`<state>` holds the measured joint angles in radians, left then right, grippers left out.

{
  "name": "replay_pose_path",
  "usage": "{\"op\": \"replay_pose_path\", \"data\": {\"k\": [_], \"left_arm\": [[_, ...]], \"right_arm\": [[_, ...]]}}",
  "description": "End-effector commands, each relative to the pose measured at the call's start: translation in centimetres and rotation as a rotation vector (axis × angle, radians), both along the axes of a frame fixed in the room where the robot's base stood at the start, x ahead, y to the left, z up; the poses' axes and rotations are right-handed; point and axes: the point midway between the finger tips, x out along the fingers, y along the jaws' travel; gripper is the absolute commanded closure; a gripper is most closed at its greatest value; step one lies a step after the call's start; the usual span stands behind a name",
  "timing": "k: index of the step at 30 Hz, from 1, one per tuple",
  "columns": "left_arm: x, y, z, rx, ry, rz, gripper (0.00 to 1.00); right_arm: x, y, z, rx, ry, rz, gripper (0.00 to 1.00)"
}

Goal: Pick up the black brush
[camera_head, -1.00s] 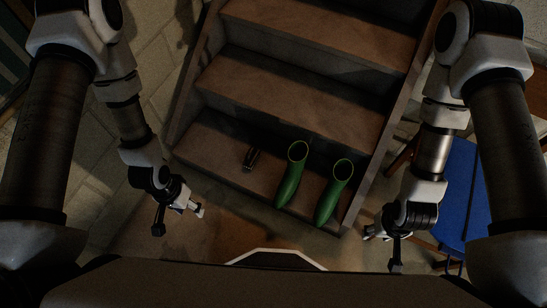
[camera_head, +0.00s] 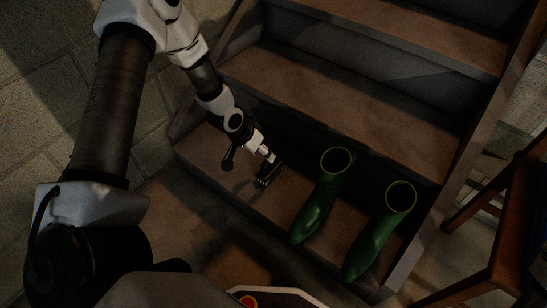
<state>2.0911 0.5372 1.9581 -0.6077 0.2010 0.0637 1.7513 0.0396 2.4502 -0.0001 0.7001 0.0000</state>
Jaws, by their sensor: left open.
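The black brush (camera_head: 267,174) lies on the lowest wooden step, to the left of the green boots. My left gripper (camera_head: 266,156) is open, with its fingertips right at the upper end of the brush. The fingers cover part of the brush, and I cannot tell whether they touch it. My right gripper is not in view.
Two green boots (camera_head: 321,195) (camera_head: 380,230) stand on the same step to the right of the brush. Wooden stairs (camera_head: 330,95) rise behind. A wooden chair (camera_head: 500,225) stands at the right edge. The step left of the brush is clear.

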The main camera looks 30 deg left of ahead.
Motion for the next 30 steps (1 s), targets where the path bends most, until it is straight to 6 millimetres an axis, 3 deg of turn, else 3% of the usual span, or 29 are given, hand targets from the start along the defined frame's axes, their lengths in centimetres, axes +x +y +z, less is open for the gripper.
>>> {"op": "replay_pose_path", "data": {"k": [9, 13, 19, 20, 24, 30], "left_arm": [[2.2, -1.0, -4.6, 0.003, 0.001, -0.004, 0.48], [2.8, -1.3, -5.6, 0.002, 0.003, -0.001, 0.48], [2.8, -1.4, -5.3, 0.0, 0.003, 0.0, 0.48], [2.8, -1.4, -5.3, 0.0, 0.003, 0.0, 0.52], [2.8, -1.4, -5.3, 0.0, 0.003, 0.0, 1.0], [2.8, -1.4, -5.3, 0.0, 0.002, 0.001, 1.0]], "right_arm": [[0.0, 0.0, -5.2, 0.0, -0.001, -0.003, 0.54], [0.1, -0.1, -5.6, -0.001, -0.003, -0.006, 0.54], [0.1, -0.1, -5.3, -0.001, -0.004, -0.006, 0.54], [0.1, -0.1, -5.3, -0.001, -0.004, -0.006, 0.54], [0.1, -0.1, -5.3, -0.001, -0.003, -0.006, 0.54], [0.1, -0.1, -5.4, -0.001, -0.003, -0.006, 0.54]]}}
